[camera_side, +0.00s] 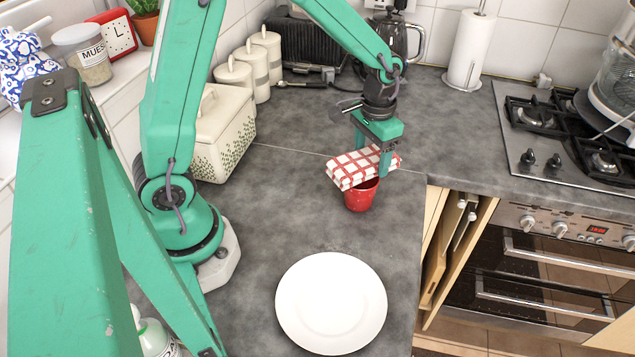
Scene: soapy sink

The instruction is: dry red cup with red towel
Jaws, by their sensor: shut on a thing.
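A red cup (361,196) stands upright on the grey counter near the counter's inner corner. A red and white checked towel (352,170), folded into a flat pad, lies across the top of the cup and hides most of its mouth. My gripper (374,165) points down above the cup, shut on the towel. The towel touches or sits just over the cup's rim; I cannot tell which. The far finger is partly hidden by the towel.
A white plate (331,303) lies on the counter in front. A bread bin (222,135) and white canisters (266,55) stand at the left. A paper towel roll (470,48) and gas hob (570,135) are at the back right. An open cabinet (455,235) is below the counter edge.

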